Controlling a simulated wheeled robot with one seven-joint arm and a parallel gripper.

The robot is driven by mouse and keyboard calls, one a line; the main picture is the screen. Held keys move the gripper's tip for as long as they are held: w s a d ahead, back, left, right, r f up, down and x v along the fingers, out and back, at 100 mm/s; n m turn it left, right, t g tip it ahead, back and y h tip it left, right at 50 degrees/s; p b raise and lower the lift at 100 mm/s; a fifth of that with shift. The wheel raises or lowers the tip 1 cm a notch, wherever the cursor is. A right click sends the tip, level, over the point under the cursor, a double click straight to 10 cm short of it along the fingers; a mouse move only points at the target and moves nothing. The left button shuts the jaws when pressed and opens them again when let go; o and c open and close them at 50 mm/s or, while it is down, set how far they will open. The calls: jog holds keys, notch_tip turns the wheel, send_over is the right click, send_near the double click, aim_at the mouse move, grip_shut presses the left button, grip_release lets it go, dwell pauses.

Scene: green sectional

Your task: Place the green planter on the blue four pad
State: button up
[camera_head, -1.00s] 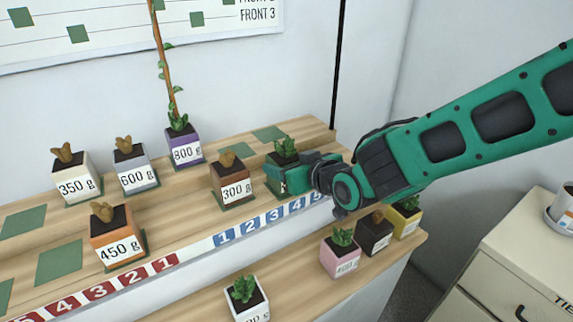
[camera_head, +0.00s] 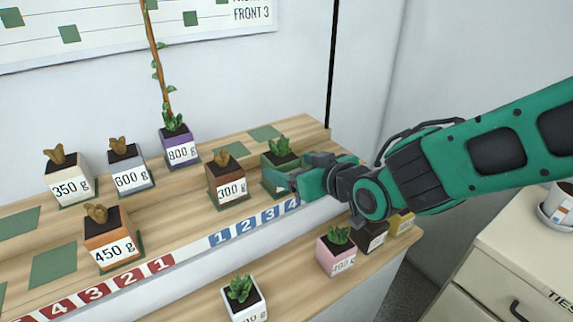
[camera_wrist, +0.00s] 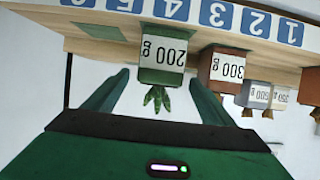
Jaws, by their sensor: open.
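The green planter (camera_head: 271,169) stands upright on the upper shelf, at the right end of its front row, with a leafy plant in it. Its "200 g" label shows in the upside-down wrist view, where the planter (camera_wrist: 162,75) hangs near the blue 4 tile. My gripper (camera_head: 302,178) is just right of it in the head view and partly covers it. In the wrist view my open fingers (camera_wrist: 152,92) flank the plant with gaps on both sides. The blue tiles (camera_head: 268,215) run along the shelf edge. The pad under the planter is mostly hidden.
The brown 300 g planter (camera_head: 226,183) stands close to the left. An empty green pad (camera_head: 264,133) lies behind. Pink (camera_head: 336,257), dark brown (camera_head: 372,240) and yellow (camera_head: 401,222) planters stand on the lower shelf under my arm.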

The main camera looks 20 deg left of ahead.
jog(key=shift+v, duration=3)
jog(key=shift+w, duration=0.1)
jog(key=w+d+f+m+h, duration=0.1)
jog(key=w+d+h, duration=0.15)
jog(key=d, duration=0.45)
jog(key=w+d+f+m+h, duration=0.2)
jog(key=w+d, duration=0.1)
jog(key=d, duration=0.4)
jog(key=s+d+f+m+g+h, duration=0.1)
jog(key=s+d+m+h, duration=0.15)
jog(key=d, duration=0.85)
jog(key=s+d+f+m+g+h, duration=0.1)
jog(key=d+f+m+h, duration=0.15)
jog(key=d, duration=0.85)
jog(key=s+d+m+g, duration=0.3)
jog(key=s+d, duration=0.4)
jog(key=s, duration=0.4)
jog(key=s+d+m+g, duration=0.4)
jog(key=s+d, duration=0.4)
jog(key=s, duration=0.3)
jog(key=shift+s+d+r+m, duration=0.15)
jog(key=shift+s+r+m, duration=0.1)
jog(key=shift+m, duration=0.35)
jog(key=shift+h, duration=0.25)
